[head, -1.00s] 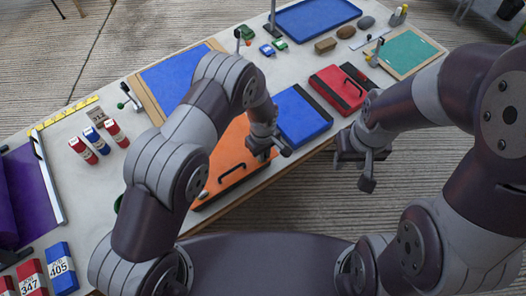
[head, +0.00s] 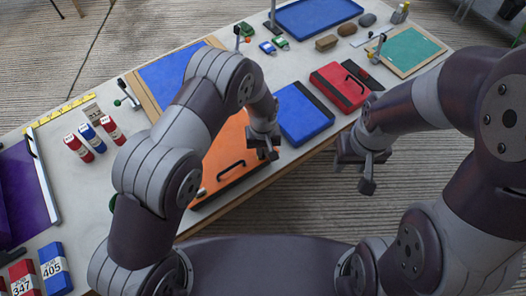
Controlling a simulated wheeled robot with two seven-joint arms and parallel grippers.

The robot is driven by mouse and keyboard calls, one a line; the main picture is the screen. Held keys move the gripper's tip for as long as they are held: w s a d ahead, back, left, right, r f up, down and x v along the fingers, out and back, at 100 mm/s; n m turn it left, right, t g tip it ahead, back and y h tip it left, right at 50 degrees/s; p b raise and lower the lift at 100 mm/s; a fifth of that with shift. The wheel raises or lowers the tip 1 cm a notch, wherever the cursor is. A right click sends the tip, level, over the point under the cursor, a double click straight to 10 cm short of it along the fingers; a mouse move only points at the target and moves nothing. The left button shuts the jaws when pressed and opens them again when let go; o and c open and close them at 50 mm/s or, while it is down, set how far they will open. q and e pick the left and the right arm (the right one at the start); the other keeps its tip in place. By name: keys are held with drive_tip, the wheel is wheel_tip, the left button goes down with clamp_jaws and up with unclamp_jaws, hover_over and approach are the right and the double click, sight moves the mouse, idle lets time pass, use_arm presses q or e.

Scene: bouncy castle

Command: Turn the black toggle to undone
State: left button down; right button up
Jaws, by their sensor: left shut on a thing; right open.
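The orange case (head: 228,147) lies on the table with a black handle (head: 232,170) on its near side. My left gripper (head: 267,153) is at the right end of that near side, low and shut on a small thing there. The fingers hide what they hold; by its place on the case it appears to be the black toggle, but its position cannot be seen. A small fitting (head: 201,193) shows at the left end of the same side. My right gripper (head: 367,172) is open and empty, off the table's front edge to the right.
A blue case (head: 303,115) lies right of the orange one, close to my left gripper. A red case (head: 340,87) is beyond it. The floor in front is clear.

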use_arm(q)
drive_tip(key=m+b, duration=0.2)
drive_tip(key=m, duration=0.4)
drive_tip(key=shift+w, duration=0.15)
drive_tip(key=m+b, duration=0.1)
drive_tip(key=m, duration=0.5)
drive_tip(key=shift+d+r, duration=0.1)
drive_tip(key=shift+r, duration=0.05)
drive_tip(key=shift+b, duration=0.3)
drive_tip(key=c, duration=1.3)
unclamp_jaws()
drive_tip(key=shift+o, duration=0.6)
wheel_tip(320, 180, up, 13)
drive_tip(key=b, duration=0.2)
drive_tip(key=shift+f, duration=0.2)
